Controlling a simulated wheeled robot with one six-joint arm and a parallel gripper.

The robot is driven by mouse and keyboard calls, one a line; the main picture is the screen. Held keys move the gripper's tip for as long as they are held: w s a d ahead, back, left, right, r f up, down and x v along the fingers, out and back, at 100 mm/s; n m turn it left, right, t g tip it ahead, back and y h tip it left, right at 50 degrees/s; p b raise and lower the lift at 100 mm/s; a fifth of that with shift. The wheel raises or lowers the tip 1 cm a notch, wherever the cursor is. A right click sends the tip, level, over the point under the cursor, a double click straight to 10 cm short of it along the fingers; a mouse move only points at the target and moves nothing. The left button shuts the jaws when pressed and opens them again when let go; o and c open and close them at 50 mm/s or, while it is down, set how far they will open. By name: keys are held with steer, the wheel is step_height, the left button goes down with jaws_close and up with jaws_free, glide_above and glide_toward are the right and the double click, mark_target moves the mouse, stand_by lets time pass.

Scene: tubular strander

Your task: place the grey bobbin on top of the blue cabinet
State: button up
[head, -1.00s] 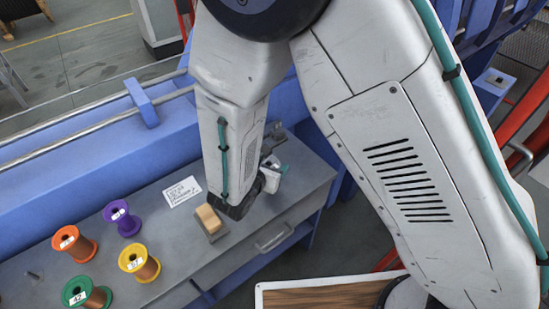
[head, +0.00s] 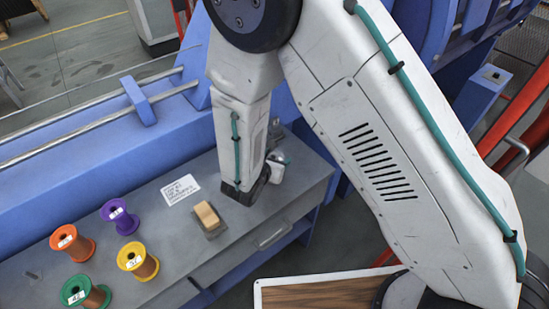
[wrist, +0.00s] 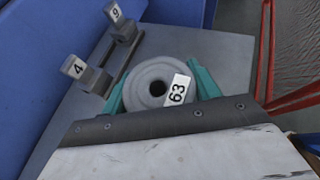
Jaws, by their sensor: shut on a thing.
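The grey bobbin (wrist: 150,84) shows in the wrist view, seen from above, with a white label reading 63 on its top rim. The teal fingers of my gripper (wrist: 162,90) stand on either side of it, shut on it. The bobbin is over the grey bench (wrist: 205,55); I cannot tell whether it touches the bench top. In the head view my arm hides the bobbin and most of the gripper. A blue box-like housing (head: 474,98) with a small grey fitting on top stands at the right; I cannot tell whether it is the blue cabinet.
Orange (head: 72,243), purple (head: 120,217), yellow (head: 137,262) and green (head: 86,294) bobbins stand on the bench's left. A tan block on a grey base (head: 207,217) and a white paper (head: 180,189) lie nearer my gripper. Holders labelled 4 (wrist: 88,74) and 9 (wrist: 121,24) are beside it.

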steer(key=o, duration=1.2)
steer(key=shift+c, duration=0.2)
